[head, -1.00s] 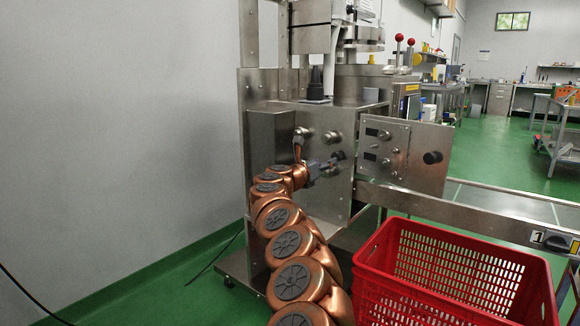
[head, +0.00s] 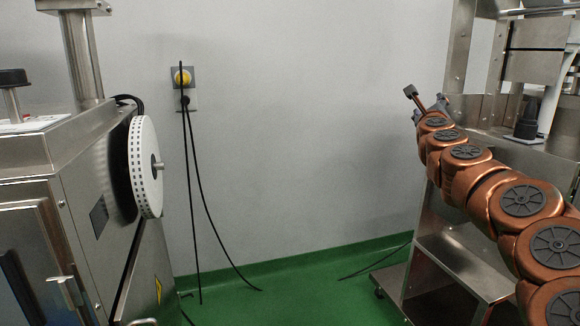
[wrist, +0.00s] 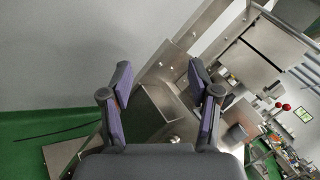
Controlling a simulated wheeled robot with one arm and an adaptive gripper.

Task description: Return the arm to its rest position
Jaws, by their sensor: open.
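My copper-coloured arm (head: 500,199) reaches up and leftward from the lower right of the head view. My gripper (head: 428,105) is at its far end, in front of the grey wall and beside the steel packing machine. In the wrist view my gripper (wrist: 161,88) is open, its two purple-padded fingers spread with nothing between them. The head view does not show the fingers clearly.
The steel packing machine (head: 459,257) stands at the right, close to my arm. Another machine (head: 110,268) with a white reel (head: 146,168) is at the left.

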